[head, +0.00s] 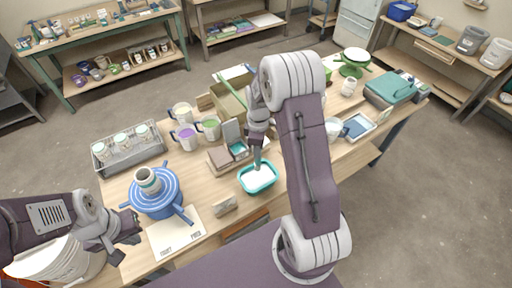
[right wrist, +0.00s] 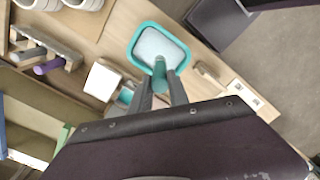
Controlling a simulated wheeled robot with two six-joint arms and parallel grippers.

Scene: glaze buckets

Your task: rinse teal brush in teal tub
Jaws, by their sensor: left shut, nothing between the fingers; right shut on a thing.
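The teal tub (head: 273,184), a small rectangular basin with pale contents, stands near the front edge of the wooden table. It also shows in the right wrist view (right wrist: 136,41). My right gripper (head: 258,160) is above the tub, shut on the teal brush (right wrist: 159,75). The brush points down at the tub, its far end over the tub's near part. Whether the tip is under the surface I cannot tell. My left gripper (head: 132,226) is shut and empty, low at the left, beside the blue turntable and paper card.
A blue turntable (head: 156,205) bears a striped cup (head: 148,181). A paper card (head: 176,232) and a small block (head: 225,207) lie left of the tub.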

